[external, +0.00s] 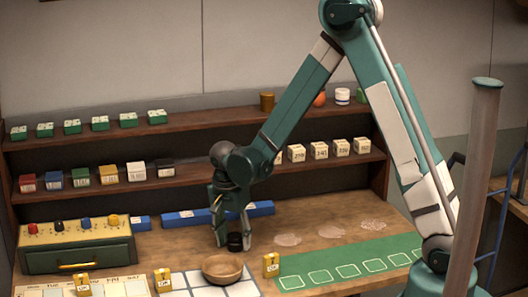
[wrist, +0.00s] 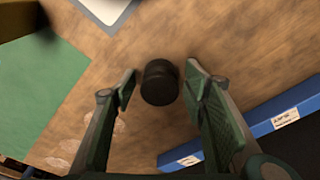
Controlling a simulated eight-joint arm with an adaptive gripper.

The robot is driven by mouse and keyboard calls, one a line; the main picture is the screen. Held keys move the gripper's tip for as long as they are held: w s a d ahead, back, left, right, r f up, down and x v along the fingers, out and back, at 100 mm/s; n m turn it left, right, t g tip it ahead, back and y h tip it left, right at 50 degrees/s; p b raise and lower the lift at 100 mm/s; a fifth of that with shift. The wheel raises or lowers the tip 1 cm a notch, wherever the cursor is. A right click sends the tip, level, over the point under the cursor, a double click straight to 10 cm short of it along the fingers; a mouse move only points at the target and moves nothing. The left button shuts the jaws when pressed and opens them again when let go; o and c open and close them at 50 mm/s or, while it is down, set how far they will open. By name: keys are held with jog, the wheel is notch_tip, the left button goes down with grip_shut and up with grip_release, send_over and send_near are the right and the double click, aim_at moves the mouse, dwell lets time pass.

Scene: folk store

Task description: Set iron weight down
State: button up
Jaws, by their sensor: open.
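The iron weight (wrist: 159,82) is a small dark cylinder on the wooden counter, with a knob-like top. In the wrist view it lies between the two fingers of my gripper (wrist: 162,84), with a gap on each side. My gripper is open. In the external view my gripper (external: 234,243) points down at the counter, and the dark weight (external: 235,242) shows between its fingertips. The weight stands upright and appears to rest on the wood.
A wooden bowl (external: 222,268) stands just in front on a white grid sheet. A yellow block (external: 271,265) is close to the right, beside a green mat (external: 345,262). A blue bar (external: 190,217) lies behind. Bare wood with pale patches (external: 332,231) extends right.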

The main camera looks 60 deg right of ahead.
aim_at(232, 238)
notch_tip(232, 238, up, 12)
jog(key=a, duration=0.1)
jog(key=shift+a+f+p, duration=0.15)
jog(key=shift+a+p, duration=0.15)
jog(key=shift+a, duration=0.1)
dwell(0.9)
jog(key=s+a+r+n+t, duration=0.2)
jog(key=s+a+r+n, duration=0.2)
jog(key=s+r, duration=0.25)
jog(key=s+a+r+n+t, duration=0.1)
jog(key=s+a+r+n, duration=0.35)
jog(key=r, duration=0.35)
jog(key=s+a+r+n+t+y, duration=0.1)
jog(key=s+a+n, duration=0.3)
jog(key=s, duration=0.5)
jog(key=s+a+r+n+t, duration=0.3)
jog(key=s+a+n, duration=0.1)
jog(key=s, duration=0.4)
jog(key=shift+s+r+n+y, duration=0.15)
jog(key=shift+s+n+y, duration=0.25)
jog(key=shift+n, duration=0.35)
